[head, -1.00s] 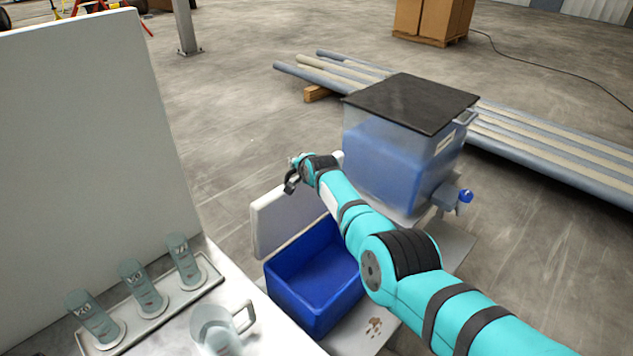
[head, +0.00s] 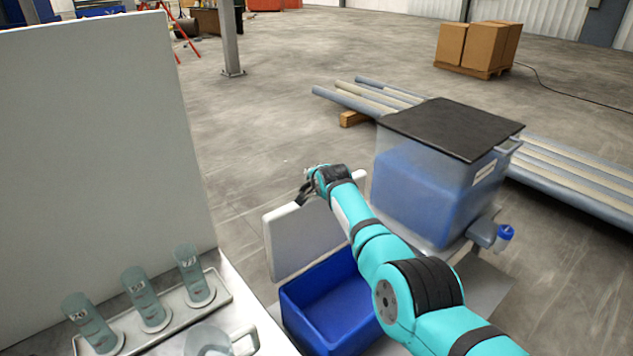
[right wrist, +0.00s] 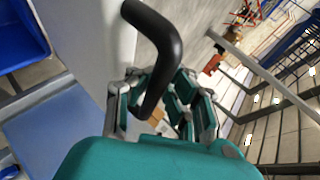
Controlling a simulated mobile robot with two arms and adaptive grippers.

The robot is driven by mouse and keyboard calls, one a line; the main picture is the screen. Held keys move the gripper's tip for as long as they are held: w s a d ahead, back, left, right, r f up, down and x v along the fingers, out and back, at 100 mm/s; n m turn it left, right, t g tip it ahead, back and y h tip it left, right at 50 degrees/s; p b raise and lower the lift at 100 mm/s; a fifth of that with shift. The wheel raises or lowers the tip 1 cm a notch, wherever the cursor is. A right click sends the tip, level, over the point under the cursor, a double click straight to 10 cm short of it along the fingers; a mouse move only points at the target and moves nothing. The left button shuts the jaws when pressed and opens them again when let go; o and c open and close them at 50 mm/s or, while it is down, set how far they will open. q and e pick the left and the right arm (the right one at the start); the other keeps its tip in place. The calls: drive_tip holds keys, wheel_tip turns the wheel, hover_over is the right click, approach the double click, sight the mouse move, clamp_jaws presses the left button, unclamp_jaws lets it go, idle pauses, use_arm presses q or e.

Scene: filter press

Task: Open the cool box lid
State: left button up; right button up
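The cool box (head: 335,318) is a blue bin on the floor-level stand in the middle of the head view. Its white lid (head: 305,240) stands steeply raised on the far side, and the blue inside shows. My right gripper (head: 318,180) is at the lid's upper edge. In the right wrist view the black curved handle (right wrist: 160,38) crosses in front of my right gripper (right wrist: 160,92), beside the pale lid (right wrist: 85,45). The fingers look spread, with a gap between them; contact with the handle cannot be told. My left gripper is out of view.
A clear tank (head: 425,185) with a dark cover and blue-handled tap (head: 505,233) stands right of the box. Pipes (head: 575,175) lie behind it. A tray (head: 225,285) with sample tubes and a white panel (head: 110,150) are on the left.

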drive_tip(key=o, duration=0.6)
drive_tip(key=shift+r, duration=0.4)
drive_tip(key=shift+f, duration=0.15)
wheel_tip(320, 180, up, 10)
drive_tip(key=shift+r, duration=0.1)
